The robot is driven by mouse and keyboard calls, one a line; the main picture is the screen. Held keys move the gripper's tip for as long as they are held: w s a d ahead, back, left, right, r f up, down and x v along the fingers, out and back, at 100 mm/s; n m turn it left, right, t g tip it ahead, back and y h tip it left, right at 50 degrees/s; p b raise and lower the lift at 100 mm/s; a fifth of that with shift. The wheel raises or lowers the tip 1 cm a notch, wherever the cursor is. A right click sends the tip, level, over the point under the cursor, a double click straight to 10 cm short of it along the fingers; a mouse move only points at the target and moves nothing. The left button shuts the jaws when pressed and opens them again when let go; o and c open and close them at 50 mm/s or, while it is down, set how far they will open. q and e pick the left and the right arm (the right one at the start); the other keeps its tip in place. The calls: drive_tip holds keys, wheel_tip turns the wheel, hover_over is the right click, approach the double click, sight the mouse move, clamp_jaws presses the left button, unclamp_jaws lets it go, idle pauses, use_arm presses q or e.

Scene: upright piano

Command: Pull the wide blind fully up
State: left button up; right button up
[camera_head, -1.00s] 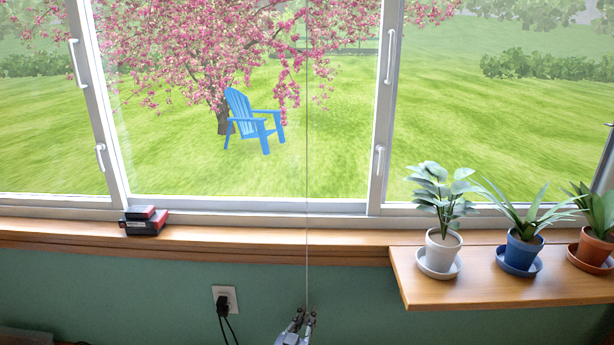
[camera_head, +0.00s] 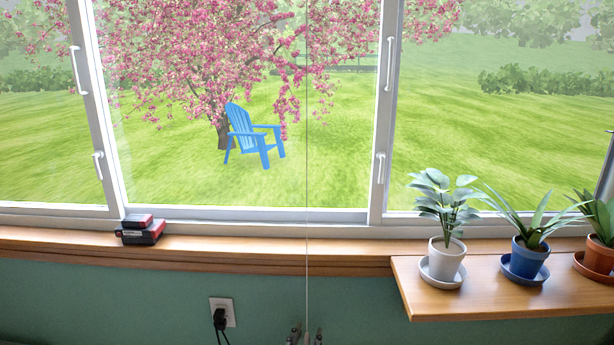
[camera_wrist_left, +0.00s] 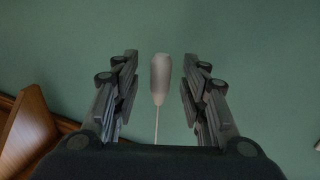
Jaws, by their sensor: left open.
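A thin pull cord (camera_head: 307,200) hangs straight down in front of the window in the head view. In the left wrist view, the cord (camera_wrist_left: 156,128) ends in a pale, elongated pull handle (camera_wrist_left: 160,79). My left gripper (camera_head: 306,338) shows only by its fingertips at the bottom edge of the head view, around the cord's line. In the left wrist view, my left gripper (camera_wrist_left: 161,75) is open, with the pull handle between its fingers and a visible gap on each side. The wide blind itself is not in view. My right gripper is not in view.
A wooden shelf (camera_head: 500,297) with potted plants juts out to the right. Red and black boxes (camera_head: 141,230) lie on the sill (camera_head: 225,246). An outlet (camera_head: 222,312) with a plugged cable is left of my gripper. The green wall lies behind.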

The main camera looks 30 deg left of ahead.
use_arm(q)
drive_tip(key=p+v, duration=0.2)
drive_tip(key=v, duration=0.1)
drive_tip(key=shift+s+r, duration=0.15)
drive_tip(key=shift+s, duration=0.2)
drive_tip(key=shift+s+d, duration=0.2)
drive_tip(key=shift+s, duration=0.45)
drive_tip(key=shift+s, duration=0.1)
drive_tip(key=v, duration=1.1)
drive_tip(key=shift+s, duration=0.4)
